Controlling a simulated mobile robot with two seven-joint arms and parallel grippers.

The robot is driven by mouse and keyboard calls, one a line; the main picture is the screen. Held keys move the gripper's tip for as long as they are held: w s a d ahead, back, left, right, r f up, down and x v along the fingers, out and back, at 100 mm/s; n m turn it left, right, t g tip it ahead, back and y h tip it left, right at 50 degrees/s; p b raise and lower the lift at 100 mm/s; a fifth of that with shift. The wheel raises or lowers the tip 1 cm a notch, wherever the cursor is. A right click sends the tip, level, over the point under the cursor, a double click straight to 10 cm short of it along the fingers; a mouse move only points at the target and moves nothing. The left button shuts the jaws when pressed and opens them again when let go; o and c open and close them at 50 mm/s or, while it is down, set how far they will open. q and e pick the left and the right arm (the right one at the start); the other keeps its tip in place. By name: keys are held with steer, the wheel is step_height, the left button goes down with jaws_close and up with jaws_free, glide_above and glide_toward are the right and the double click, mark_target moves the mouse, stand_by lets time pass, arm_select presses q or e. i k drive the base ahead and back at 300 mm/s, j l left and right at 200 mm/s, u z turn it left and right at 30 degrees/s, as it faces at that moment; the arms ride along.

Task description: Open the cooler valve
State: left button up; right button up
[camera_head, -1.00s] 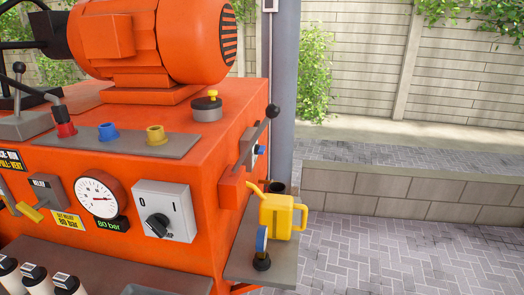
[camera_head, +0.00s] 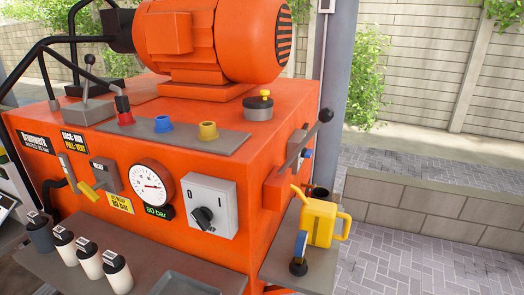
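The orange machine (camera_head: 225,150) fills the left and middle of the view. No readable label marks a cooler valve, so I cannot tell which control it is. On the machine's right side is a grey lever with a black ball end (camera_head: 325,115), slanting up to the right. A small blue knob (camera_head: 308,154) sits below that lever, seen edge-on. On the front, a grey valve block has a yellow handle (camera_head: 90,190) slanting down. Neither of my grippers is in view.
A front shelf holds several white-and-black bottles (camera_head: 89,258). A grey side shelf (camera_head: 315,275) carries a yellow watering can (camera_head: 321,222) and a blue gauge-like item (camera_head: 300,246). A grey post (camera_head: 338,70) stands behind the right side. Paving (camera_head: 430,260) at right is clear.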

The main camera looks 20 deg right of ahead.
mark_target(307, 153)
steer(key=i+l+u, duration=0.15)
steer(key=l+u, duration=0.3)
steer(key=l, duration=0.15)
steer(key=l+u, duration=0.45)
steer(key=l, duration=0.2)
steer(key=l+u, duration=0.45)
steer(key=l, duration=0.2)
